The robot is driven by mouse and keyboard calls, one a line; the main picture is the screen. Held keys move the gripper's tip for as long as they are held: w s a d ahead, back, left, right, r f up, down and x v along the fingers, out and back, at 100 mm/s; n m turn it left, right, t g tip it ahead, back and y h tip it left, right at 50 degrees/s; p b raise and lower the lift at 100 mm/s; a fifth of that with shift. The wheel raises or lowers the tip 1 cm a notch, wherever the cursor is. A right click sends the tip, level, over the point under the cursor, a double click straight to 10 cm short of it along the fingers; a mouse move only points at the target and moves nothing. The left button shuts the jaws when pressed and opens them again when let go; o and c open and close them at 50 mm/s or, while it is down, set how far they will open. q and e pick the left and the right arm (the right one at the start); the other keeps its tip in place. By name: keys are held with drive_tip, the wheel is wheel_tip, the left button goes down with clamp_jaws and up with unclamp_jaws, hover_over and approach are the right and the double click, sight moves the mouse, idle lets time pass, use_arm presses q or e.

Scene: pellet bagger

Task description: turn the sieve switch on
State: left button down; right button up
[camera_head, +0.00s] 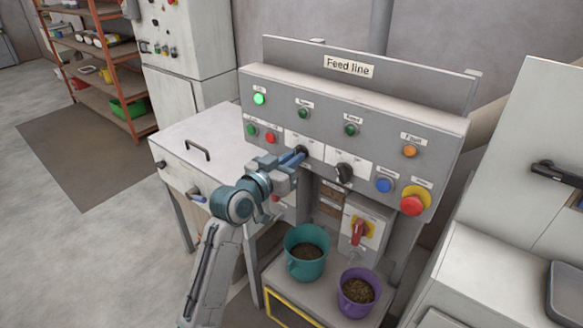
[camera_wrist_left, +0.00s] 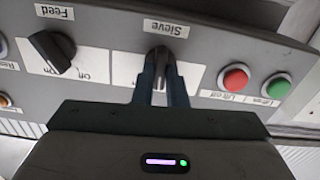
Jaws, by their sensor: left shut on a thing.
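The sieve switch (camera_wrist_left: 160,62) is a dark rotary knob on a white plate under a "Sieve" label, seen upside down in the left wrist view. It also shows in the head view (camera_head: 302,150), partly covered by my gripper. My left gripper (camera_head: 298,157) reaches the panel from below, and its two fingers (camera_wrist_left: 161,88) are closed on the knob, one on each side. The knob stands about in line with the fingers. Its pointer and the plate markings behind the fingers are hidden, so its exact setting cannot be read. My right gripper does not show.
On the grey Feed line panel (camera_head: 392,122), the feed knob (camera_head: 345,172) sits right of the sieve switch, with red and green lift buttons (camera_wrist_left: 236,78) on its other side. A red emergency button (camera_head: 412,204) and red-handled isolator (camera_head: 358,232) are nearby. Teal (camera_head: 306,262) and purple (camera_head: 357,296) buckets stand below.

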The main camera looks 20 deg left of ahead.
use_arm(q)
drive_tip(key=m+b, duration=0.4)
drive_tip(key=m, duration=0.3)
drive_tip(key=shift+b, duration=0.3)
idle(0.4)
drive_tip(key=c, duration=1.5)
unclamp_jaws()
drive_tip(key=shift+o, duration=0.2)
